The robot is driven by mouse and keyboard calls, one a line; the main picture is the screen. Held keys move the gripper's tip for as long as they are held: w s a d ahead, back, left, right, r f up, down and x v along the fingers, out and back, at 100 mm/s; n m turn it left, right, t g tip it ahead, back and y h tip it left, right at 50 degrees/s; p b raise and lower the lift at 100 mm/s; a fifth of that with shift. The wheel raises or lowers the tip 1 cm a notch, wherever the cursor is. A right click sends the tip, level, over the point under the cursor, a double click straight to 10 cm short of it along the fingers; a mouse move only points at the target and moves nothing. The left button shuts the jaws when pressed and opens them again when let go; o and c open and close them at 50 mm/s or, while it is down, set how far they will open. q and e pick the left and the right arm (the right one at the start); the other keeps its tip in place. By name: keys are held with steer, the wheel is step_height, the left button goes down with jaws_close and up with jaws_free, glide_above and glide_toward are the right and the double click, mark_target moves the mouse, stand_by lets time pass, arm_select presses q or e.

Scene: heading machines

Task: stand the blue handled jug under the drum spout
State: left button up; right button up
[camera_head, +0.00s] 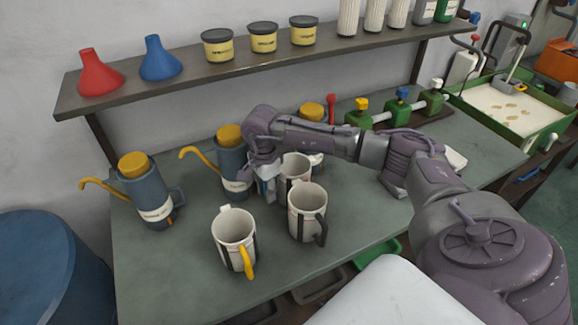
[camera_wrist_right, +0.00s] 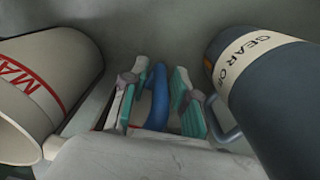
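My right gripper (camera_head: 266,190) is low over the bench, between a dark blue can and the white jugs. In the right wrist view its fingers (camera_wrist_right: 158,105) are apart, with the jug's blue handle (camera_wrist_right: 159,95) between them. A gap shows between the handle and the right-hand finger. The blue handled jug (camera_head: 297,168) seems to be the white one just right of the gripper; arm and gripper partly hide it. A large blue drum (camera_head: 40,270) stands on the floor at the lower left; I see no spout on it. My left gripper is not in view.
A black-handled white jug (camera_head: 305,215) and a yellow-handled one (camera_head: 232,240) stand close by in front. Dark blue cans with yellow spouts (camera_head: 150,200) (camera_head: 229,165) stand left; one shows in the wrist view (camera_wrist_right: 265,80). The bench's front left is clear.

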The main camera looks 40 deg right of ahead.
jaws_close()
steer(key=shift+r, duration=0.1)
